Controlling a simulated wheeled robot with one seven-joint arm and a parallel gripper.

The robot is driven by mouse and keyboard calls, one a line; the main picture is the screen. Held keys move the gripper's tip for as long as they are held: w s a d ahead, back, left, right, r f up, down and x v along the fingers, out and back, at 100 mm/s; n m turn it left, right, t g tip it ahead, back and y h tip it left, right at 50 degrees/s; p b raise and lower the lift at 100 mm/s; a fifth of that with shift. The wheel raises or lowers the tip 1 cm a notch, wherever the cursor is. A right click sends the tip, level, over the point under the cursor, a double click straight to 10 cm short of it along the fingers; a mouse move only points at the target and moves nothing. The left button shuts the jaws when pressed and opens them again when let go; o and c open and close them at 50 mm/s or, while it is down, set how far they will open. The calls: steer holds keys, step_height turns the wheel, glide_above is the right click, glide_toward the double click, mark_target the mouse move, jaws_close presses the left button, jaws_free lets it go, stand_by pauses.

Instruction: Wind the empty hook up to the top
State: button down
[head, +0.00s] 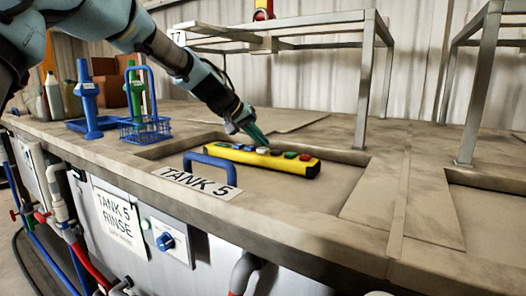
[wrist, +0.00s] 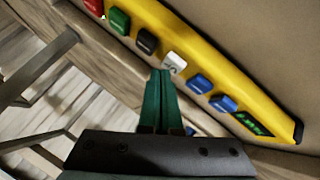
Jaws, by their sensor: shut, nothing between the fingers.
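A yellow control pendant (head: 285,163) lies on the tank top beside the blue handle, with a row of coloured buttons. The wrist view shows the pendant (wrist: 215,58) close up, with a red button (wrist: 93,6), a green one (wrist: 119,20), a black one (wrist: 147,40), a white one (wrist: 175,64) and two blue ones (wrist: 200,84). My gripper (head: 257,137) is shut and empty, pointing down at the pendant. In the wrist view its fingertips (wrist: 160,73) are right by the white button; I cannot tell whether they touch it. No hook is clearly visible.
A blue handle (head: 213,160) rises behind the TANK 5 label (head: 197,183). A blue basket (head: 146,130) and bottles (head: 72,100) stand at left. Metal frames (head: 365,80) stand behind and right. A red and yellow thing (head: 263,10) is cut off at the top edge.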

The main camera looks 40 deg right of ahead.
steer(key=shift+f+b, duration=0.45)
steer(key=shift+b, duration=0.05)
stand_by(0.5)
stand_by(6.1)
steer(key=shift+r+p, duration=0.6)
steer(key=shift+r, duration=0.3)
steer(key=shift+r, duration=0.1)
